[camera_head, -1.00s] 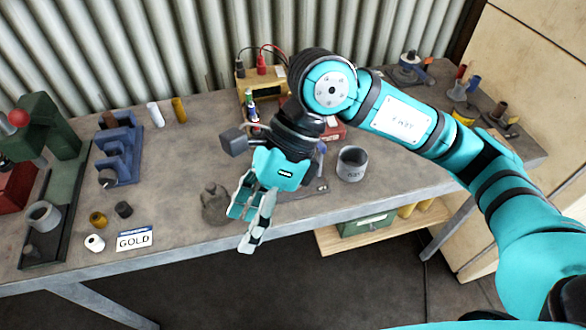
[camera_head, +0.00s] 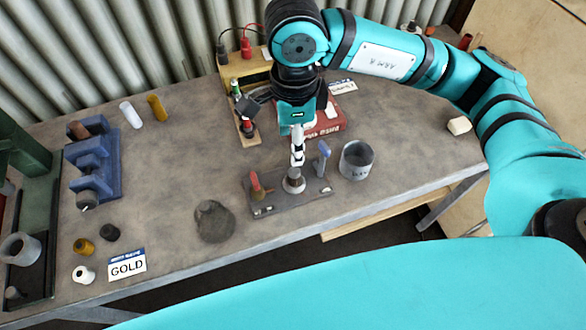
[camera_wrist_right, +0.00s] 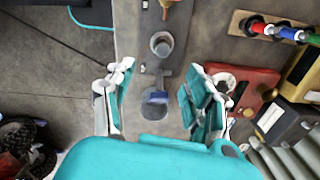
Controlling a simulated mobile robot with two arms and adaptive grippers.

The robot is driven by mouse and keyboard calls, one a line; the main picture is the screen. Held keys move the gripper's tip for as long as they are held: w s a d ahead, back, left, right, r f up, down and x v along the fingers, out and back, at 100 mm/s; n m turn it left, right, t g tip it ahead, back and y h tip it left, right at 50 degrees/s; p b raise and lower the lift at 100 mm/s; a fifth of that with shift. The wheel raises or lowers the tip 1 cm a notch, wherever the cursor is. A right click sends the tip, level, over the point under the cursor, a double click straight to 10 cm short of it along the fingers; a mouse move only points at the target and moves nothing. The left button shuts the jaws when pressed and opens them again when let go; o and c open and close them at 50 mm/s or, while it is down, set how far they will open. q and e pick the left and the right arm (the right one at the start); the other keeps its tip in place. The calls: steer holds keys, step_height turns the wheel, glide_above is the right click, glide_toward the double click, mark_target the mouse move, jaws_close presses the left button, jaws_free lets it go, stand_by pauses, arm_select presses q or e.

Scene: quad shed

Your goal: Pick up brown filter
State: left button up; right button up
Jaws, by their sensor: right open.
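A red-brown upright piece (camera_head: 257,187) stands on a small dark board (camera_head: 318,190) near the bench's front edge, beside a round grey metal piece (camera_head: 294,181) and a blue-handled tool (camera_head: 322,158). My right gripper (camera_head: 298,160) is above this board and empty. My left gripper is not in view.
A grey can (camera_head: 356,161) stands right of the board. A red box (camera_head: 325,115) and a wooden strip with coloured parts (camera_head: 246,125) lie behind it. A grey lump (camera_head: 214,221) sits to the left. A GOLD sign (camera_head: 127,265) stands near small rings.

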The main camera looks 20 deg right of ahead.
steer(key=p, duration=0.2)
glide_above(295, 171)
steer(key=f, duration=0.5)
steer(key=shift+s+a+f, duration=0.15)
steer(key=shift+s+f, duration=0.15)
step_height(295, 171, down, 3)
steer(key=shift+w+r, duration=0.1)
step_height(295, 171, down, 4)
steer(key=shift+w+r+p, duration=0.15)
steer(key=shift+p, duration=1.1)
steer(key=shift+f, duration=0.55)
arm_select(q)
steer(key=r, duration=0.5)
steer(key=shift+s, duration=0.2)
arm_select(e)
steer(key=c, duration=1)
steer(key=shift+r, duration=0.1)
